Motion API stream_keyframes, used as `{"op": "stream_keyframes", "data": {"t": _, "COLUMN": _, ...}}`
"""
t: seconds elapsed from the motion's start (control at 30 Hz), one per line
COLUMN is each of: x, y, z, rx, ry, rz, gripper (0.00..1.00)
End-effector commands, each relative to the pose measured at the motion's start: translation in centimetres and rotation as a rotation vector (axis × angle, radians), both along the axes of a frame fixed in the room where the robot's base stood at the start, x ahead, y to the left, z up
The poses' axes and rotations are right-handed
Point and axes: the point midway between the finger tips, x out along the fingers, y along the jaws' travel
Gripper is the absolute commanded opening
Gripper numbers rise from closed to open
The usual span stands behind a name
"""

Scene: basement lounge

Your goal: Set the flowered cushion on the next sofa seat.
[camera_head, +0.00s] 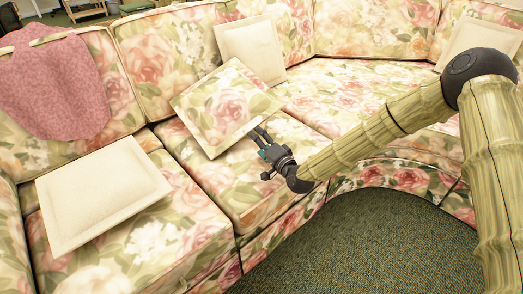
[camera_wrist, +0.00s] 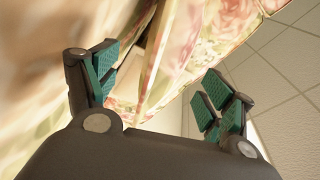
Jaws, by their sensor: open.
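The flowered cushion (camera_head: 228,106), pink roses on cream with a pale border, stands tilted over the middle seat of the flowered sofa (camera_head: 186,152). Its lower corner is at or close to the seat; I cannot tell whether it touches. My gripper (camera_head: 260,140) is at the cushion's lower right edge, with its jaws open. In the wrist view, my gripper (camera_wrist: 160,85) shows teal-padded fingers spread apart, with flowered fabric and a pale edge (camera_wrist: 160,50) between and beyond them. I cannot tell whether a finger touches the cushion.
A plain cream cushion (camera_head: 100,192) lies on the left seat. Another cream cushion (camera_head: 250,50) leans on the backrest behind, and a third (camera_head: 480,42) is at the far right. A pink cloth (camera_head: 55,85) hangs over the left backrest. The right seat (camera_head: 335,90) looks clear. Green carpet (camera_head: 370,230) is open in front.

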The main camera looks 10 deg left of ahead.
Motion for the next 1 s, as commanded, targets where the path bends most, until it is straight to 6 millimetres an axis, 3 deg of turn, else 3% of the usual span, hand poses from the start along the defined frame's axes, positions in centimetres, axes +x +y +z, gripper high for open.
{"op": "stream_keyframes", "data": {"t": 0.37, "x": 1.2, "y": 0.5, "z": -0.6, "rx": 0.015, "ry": -0.010, "rz": -0.006, "gripper": 0.82}}
{"op": "stream_keyframes", "data": {"t": 1.0, "x": 6.1, "y": 5.1, "z": -1.0, "rx": 0.016, "ry": -0.010, "rz": -0.003, "gripper": 0.82}}
